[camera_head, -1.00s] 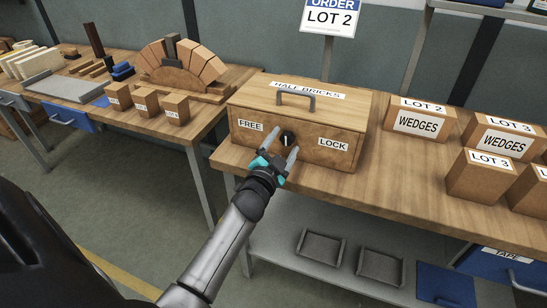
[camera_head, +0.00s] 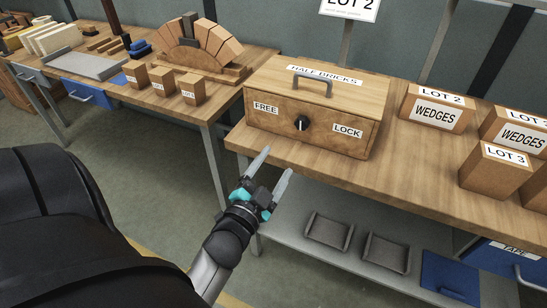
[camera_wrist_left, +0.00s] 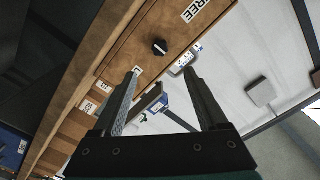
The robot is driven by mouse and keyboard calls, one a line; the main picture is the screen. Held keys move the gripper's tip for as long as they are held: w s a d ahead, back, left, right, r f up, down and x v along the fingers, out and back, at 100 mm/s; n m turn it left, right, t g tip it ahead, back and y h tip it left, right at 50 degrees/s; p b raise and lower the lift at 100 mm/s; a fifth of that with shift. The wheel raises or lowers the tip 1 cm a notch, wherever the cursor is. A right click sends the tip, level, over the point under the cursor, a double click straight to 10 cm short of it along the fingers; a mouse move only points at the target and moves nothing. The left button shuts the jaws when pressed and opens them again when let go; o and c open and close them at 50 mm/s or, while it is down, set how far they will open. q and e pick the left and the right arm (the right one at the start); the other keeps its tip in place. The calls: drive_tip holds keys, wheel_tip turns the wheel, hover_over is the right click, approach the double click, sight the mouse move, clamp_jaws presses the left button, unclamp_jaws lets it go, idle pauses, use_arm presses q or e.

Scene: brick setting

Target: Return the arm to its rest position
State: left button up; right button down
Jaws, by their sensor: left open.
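My left gripper (camera_head: 272,172) is open and empty, below and in front of the table's front edge in the head view. Its two fingers also show in the left wrist view (camera_wrist_left: 158,80), spread apart with nothing between them. The wooden half-bricks box (camera_head: 312,108) stands on the table beyond the gripper, its lid down. Its dark knob (camera_head: 301,123) sits between the FREE and LOCK labels, apart from the fingers. The knob also shows in the left wrist view (camera_wrist_left: 160,47). My right gripper is not in view.
The wooden table (camera_head: 400,160) carries WEDGES boxes (camera_head: 437,108) on the right. Below is a grey shelf (camera_head: 300,255) with dark trays (camera_head: 327,231). A second bench with a brick arch (camera_head: 197,48) stands at the left. Open floor lies between the benches.

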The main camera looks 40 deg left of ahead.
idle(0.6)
use_arm(q)
drive_tip(key=s+d+f+n+g+h, duration=0.1)
drive_tip(key=s+d+f+g, duration=0.2)
drive_tip(key=f, duration=0.8)
drive_tip(key=s+d+f+n+g+h, duration=0.1)
drive_tip(key=s+d+f+g, duration=0.25)
drive_tip(key=f, duration=0.65)
drive_tip(key=s+d+f+g+h, duration=0.2)
drive_tip(key=s+d+f, duration=0.15)
drive_tip(key=f, duration=0.75)
drive_tip(key=s+f+g, duration=0.4)
drive_tip(key=s+f, duration=0.2)
drive_tip(key=s, duration=0.5)
drive_tip(key=s+f+n+g, duration=0.1)
drive_tip(key=s+f+g, duration=0.3)
drive_tip(key=s, duration=0.8)
wheel_tip(320, 180, down, 2)
drive_tip(key=shift+s+a+f, duration=0.2)
drive_tip(key=shift+f, duration=0.05)
